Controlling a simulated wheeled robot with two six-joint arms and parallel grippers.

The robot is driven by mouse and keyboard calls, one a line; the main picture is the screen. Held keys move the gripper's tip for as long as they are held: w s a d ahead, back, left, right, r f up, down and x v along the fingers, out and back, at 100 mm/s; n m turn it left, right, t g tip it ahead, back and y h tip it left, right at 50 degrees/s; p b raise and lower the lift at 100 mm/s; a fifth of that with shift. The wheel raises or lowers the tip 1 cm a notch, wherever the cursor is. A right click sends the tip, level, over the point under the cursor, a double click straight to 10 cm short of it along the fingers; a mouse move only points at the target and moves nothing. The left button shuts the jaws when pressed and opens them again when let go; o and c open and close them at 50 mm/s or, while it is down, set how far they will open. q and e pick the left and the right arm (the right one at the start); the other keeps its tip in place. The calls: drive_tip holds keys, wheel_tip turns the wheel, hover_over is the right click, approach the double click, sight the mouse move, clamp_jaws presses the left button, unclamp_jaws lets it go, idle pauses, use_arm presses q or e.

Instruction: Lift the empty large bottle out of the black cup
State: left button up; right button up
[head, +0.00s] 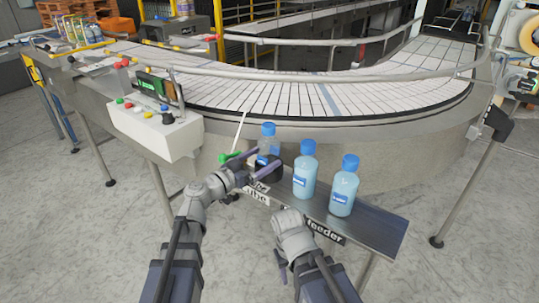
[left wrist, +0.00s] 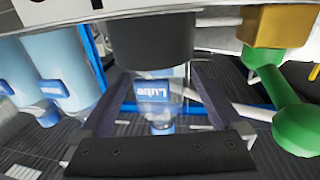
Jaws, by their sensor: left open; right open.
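The large bottle (head: 268,143) has a blue cap and stands upright in the black cup (head: 269,170) at the left end of the feeder shelf. In the left wrist view the bottle (left wrist: 160,108) looks clear, with a blue "Lube" label upside down, below the black cup (left wrist: 150,40). My left gripper (head: 257,163) is open, with one finger on each side of the bottle; in the left wrist view its fingers (left wrist: 160,100) show gaps to the bottle. The cup hides the bottle's base. My right gripper (head: 281,264) is open and empty in front of the shelf.
Two pale blue bottles (head: 305,172) (head: 343,190) stand to the right on the feeder shelf (head: 375,232). A green-handled part (head: 229,157) is close left of my left gripper. A control box (head: 160,128) stands further left; the curved conveyor (head: 300,98) runs behind.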

sight(275, 152)
use_arm(q)
drive_tip(key=shift+x, duration=2.7)
drive_tip(key=shift+s+d+f, duration=0.1)
drive_tip(key=shift+f, duration=0.05)
drive_tip(key=shift+c, duration=0.2)
drive_tip(key=c, duration=1.1)
wheel_tip(275, 152, up, 10)
drive_tip(key=p, duration=1)
